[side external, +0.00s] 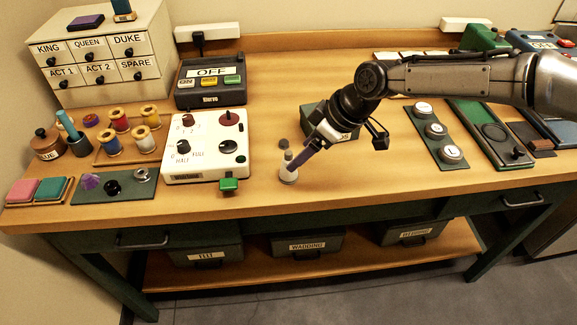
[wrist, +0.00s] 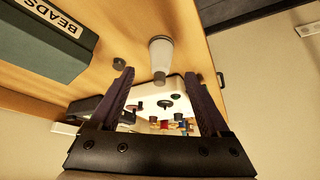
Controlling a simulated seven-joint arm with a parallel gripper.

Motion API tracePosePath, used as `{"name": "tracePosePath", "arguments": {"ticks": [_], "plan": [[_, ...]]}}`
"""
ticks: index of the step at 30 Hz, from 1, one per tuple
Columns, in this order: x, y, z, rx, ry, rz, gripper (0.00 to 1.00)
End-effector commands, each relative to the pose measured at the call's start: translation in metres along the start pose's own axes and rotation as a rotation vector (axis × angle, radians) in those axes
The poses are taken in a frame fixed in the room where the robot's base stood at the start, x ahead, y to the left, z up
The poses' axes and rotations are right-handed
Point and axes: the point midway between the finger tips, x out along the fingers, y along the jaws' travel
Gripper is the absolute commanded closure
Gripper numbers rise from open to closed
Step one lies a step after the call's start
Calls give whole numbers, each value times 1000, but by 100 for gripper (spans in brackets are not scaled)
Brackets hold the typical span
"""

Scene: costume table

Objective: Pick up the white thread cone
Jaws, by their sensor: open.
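The white thread cone (side external: 288,176) stands on the bare wood near the table's front edge, just right of the white control panel. Its narrow top is grey. In the wrist view, the cone (wrist: 161,52) shows pale with a grey tip, lying beyond the fingertips and roughly centred between them. My gripper (side external: 300,156) is tilted down toward the cone from the upper right, and one finger overlaps it in the side view. In the wrist view, my gripper (wrist: 161,76) has its two dark fingers spread with nothing held. I cannot tell whether a finger touches the cone.
The dark green BEADS box (wrist: 40,40) is close by, behind my gripper. Wood to the right front is clear.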

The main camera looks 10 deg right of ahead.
Motion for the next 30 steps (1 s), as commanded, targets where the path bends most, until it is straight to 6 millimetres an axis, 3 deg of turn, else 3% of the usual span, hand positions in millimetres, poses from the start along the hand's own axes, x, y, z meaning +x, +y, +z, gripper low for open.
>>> {"name": "tracePosePath", "arguments": {"ticks": [8,18,27,30], "plan": [[20,-1,-1,-1,0,0,20],[60,-1,-4,0,-1,1,20],[64,-1,-5,0,0,2,20],[64,-1,-4,0,0,2,36]]}}
